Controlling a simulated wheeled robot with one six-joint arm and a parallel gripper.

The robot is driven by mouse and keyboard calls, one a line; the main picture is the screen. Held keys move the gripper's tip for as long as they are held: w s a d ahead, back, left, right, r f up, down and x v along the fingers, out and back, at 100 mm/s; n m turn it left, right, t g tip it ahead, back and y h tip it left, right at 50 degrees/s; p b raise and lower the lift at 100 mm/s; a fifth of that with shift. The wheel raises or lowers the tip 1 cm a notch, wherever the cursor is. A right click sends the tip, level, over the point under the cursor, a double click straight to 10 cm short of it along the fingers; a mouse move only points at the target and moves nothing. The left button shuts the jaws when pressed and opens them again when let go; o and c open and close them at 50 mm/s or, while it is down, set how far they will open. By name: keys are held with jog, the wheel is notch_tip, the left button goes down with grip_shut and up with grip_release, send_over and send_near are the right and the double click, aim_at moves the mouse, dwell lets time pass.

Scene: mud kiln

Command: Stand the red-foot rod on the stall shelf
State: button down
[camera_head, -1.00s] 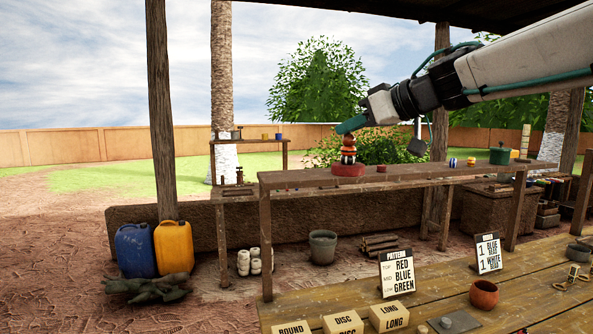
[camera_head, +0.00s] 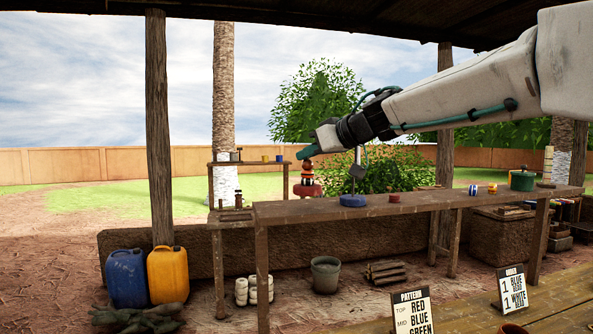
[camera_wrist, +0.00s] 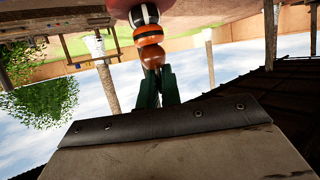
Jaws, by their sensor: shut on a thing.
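The red-foot rod (camera_head: 307,190) hangs upright in the air, beyond the left end of the long wooden bench. It carries black-and-white, orange and brown beads above a round red foot. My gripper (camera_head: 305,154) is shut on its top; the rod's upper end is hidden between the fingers. In the wrist view, which is upside down, the beads (camera_wrist: 149,35) show past the green fingers (camera_wrist: 157,86).
A wooden post (camera_head: 160,130) rises at left.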

jog(key=shift+w+a+f, duration=0.65)
jog(key=shift+a+f, duration=0.1)
jog(key=shift+f, duration=0.2)
jog(key=shift+w+a+f, duration=0.65)
jog(key=shift+a+f, duration=0.05)
jog(key=shift+f, duration=0.25)
jog(key=shift+f, duration=0.1)
jog(key=c, duration=1.6)
grip_release()
jog(key=shift+f, duration=0.1)
jog(key=shift+r, duration=0.2)
jog(key=v, duration=1.2)
